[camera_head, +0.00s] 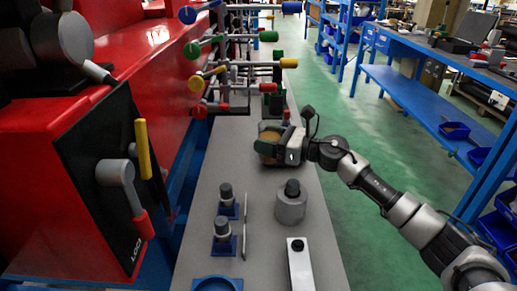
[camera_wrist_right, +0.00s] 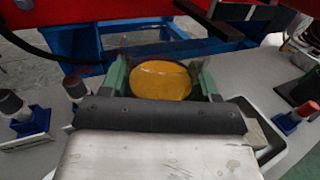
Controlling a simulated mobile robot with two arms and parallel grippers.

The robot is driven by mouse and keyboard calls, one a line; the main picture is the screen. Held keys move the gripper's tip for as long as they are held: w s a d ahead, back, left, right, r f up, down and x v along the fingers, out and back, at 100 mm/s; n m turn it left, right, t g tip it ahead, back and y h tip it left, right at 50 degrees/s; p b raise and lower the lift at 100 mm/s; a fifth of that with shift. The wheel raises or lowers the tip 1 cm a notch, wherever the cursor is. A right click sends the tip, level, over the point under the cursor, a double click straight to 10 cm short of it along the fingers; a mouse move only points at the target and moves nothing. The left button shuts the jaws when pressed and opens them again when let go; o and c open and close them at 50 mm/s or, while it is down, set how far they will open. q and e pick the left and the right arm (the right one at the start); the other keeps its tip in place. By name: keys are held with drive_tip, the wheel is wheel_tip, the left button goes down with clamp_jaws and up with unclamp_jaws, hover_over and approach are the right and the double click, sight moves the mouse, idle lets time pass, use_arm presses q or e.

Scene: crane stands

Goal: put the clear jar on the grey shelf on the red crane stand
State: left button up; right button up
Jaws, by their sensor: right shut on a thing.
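My right gripper (camera_head: 270,140) reaches in from the right over the long grey shelf surface (camera_head: 225,150) beside the red crane stand (camera_head: 60,140). It is shut on the jar, whose round orange-yellow top or contents (camera_wrist_right: 160,80) show between the green fingers in the right wrist view. In the head view a bit of the jar's orange (camera_head: 271,135) shows at the fingers; its clear wall is hard to make out. I cannot tell whether the jar touches the grey surface. My left gripper is not in view.
Nearer on the grey surface stand a grey cylinder with a dark knob (camera_head: 291,205), two blue-based posts (camera_head: 223,235), a pale block (camera_head: 300,265) and a blue ring (camera_head: 217,284). Coloured-ended rods (camera_head: 235,62) stick out beyond. A blue workbench (camera_head: 425,100) stands right across the green floor.

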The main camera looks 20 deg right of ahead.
wheel_tip(320, 180, down, 5)
drive_tip(key=shift+f+b, duration=0.1)
drive_tip(key=shift+b, duration=0.35)
wheel_tip(320, 180, down, 4)
drive_tip(key=shift+r+b, duration=0.25)
drive_tip(key=shift+b, duration=0.15)
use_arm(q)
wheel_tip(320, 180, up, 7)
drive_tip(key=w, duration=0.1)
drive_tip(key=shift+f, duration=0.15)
use_arm(e)
drive_tip(key=shift+f, duration=0.2)
drive_tip(key=shift+f, duration=0.1)
drive_tip(key=o, duration=0.7)
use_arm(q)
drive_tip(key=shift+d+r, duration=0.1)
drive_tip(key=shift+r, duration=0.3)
use_arm(e)
drive_tip(key=shift+o, duration=0.2)
